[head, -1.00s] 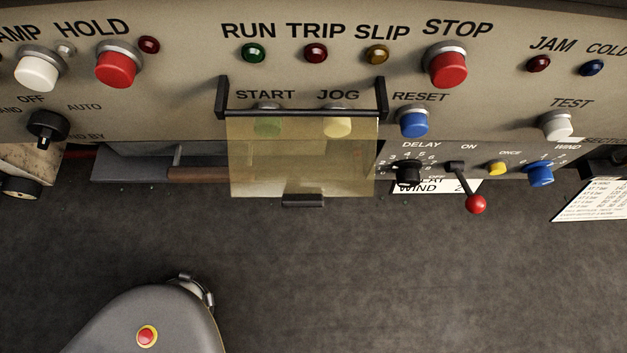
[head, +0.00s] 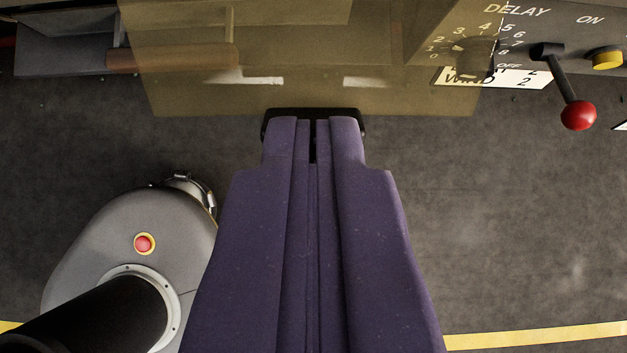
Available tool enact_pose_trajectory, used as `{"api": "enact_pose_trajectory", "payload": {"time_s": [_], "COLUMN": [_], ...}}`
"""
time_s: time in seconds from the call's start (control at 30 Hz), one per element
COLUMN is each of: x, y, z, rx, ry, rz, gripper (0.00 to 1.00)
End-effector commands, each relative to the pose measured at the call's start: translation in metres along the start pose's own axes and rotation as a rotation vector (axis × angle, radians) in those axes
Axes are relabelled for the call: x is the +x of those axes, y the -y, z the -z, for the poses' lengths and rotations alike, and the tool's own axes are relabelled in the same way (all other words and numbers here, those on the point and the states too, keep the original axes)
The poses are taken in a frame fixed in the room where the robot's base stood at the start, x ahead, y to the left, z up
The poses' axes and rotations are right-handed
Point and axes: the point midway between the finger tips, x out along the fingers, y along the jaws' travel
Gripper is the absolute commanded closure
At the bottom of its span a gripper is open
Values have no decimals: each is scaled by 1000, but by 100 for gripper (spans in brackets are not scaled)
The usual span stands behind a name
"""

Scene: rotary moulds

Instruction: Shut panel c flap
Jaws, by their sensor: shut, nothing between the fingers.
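The flap (head: 200,88) is a see-through yellowish panel at the top of the view. It stands out from the control panel, and its upper part runs out of the frame. A dark handle (head: 270,120) sits at the middle of its lower edge. My gripper (head: 313,122) is purple, with its two fingers together and nothing between them. The fingertips lie over the handle and hide most of it. I cannot tell whether they touch it. The START and JOG buttons are not in view now. No panel letter shows.
To the right are the DELAY dial (head: 476,58), a lever with a red ball (head: 577,115) and a yellow button (head: 607,58). A grey tray with a brown bar (head: 165,58) is at upper left. Grey floor (head: 520,220) lies below, with a yellow line.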

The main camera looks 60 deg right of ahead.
Motion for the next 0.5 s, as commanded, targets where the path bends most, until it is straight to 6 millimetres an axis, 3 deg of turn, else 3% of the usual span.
{"api": "enact_pose_trajectory", "payload": {"time_s": [0.5], "x": [2], "y": [0], "z": [-2], "rx": [4], "ry": [-25], "rz": [0], "gripper": [100]}}
